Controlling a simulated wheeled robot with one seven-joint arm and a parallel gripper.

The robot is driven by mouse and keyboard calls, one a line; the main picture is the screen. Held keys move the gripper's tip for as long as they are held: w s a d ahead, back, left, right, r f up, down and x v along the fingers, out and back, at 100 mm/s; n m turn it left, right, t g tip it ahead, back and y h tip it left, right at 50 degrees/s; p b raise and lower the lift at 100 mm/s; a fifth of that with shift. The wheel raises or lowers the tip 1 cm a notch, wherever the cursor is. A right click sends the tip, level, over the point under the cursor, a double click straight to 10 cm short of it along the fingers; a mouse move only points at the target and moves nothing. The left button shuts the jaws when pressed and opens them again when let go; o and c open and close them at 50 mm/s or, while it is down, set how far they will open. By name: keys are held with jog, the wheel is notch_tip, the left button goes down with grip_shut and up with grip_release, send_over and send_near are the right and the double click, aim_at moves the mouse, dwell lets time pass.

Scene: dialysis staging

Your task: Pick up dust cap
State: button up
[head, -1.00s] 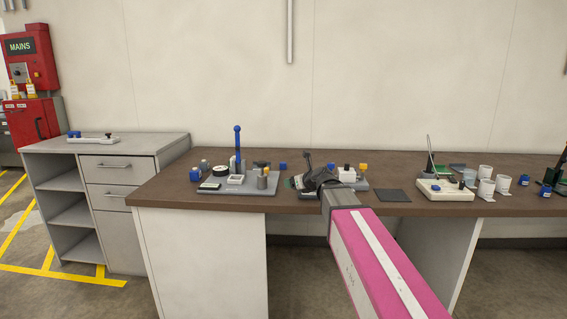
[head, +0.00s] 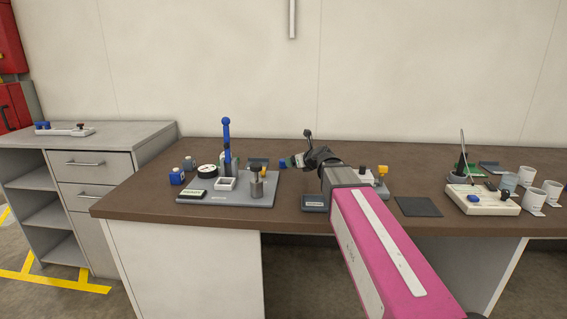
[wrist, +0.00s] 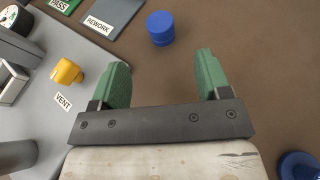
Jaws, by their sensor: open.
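A small blue cylindrical cap (wrist: 160,28), which looks like the dust cap, stands on the brown bench just beyond my fingertips in the wrist view. It also shows in the head view (head: 282,163), right of the left grey station. My gripper (wrist: 162,60) is open and empty. Its two green fingers point toward the blue cap, which is roughly centred between them and apart from both. In the head view my gripper (head: 297,160) is partly hidden by my own arm.
A yellow cap (wrist: 66,71) by the VENT label sits on the grey station (wrist: 92,62), left of my fingers. The REWORK pad (wrist: 112,15) lies near the blue cap. Another blue round part (wrist: 298,166) is at lower right. A dark flat pad (head: 418,206) lies right.

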aim_at(283, 163)
jog(key=x, duration=1)
jog(key=shift+d, duration=0.1)
jog(key=shift+s, duration=0.1)
jog(key=shift+c, duration=0.3)
jog(key=c, duration=0.9)
